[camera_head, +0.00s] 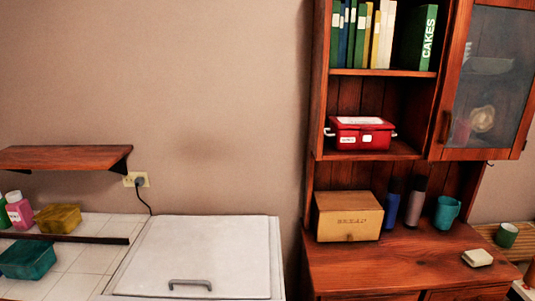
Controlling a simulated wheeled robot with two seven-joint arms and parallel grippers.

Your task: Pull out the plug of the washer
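A dark round plug (139,182) sits in a pale wall socket (131,179) on the beige wall, below the right end of a small wooden shelf. A dark cord (147,204) runs down from the plug and goes out of sight behind a white lidded appliance (200,245) with a grey handle, likely the washer. Neither of my grippers shows in the head view.
A wooden shelf (65,157) juts out left of the socket. A tiled counter (75,262) with bottles and boxes lies at lower left. A wooden hutch (318,110) with books, a red box (361,133) and a bread box (348,217) stands at right. The wall between is bare.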

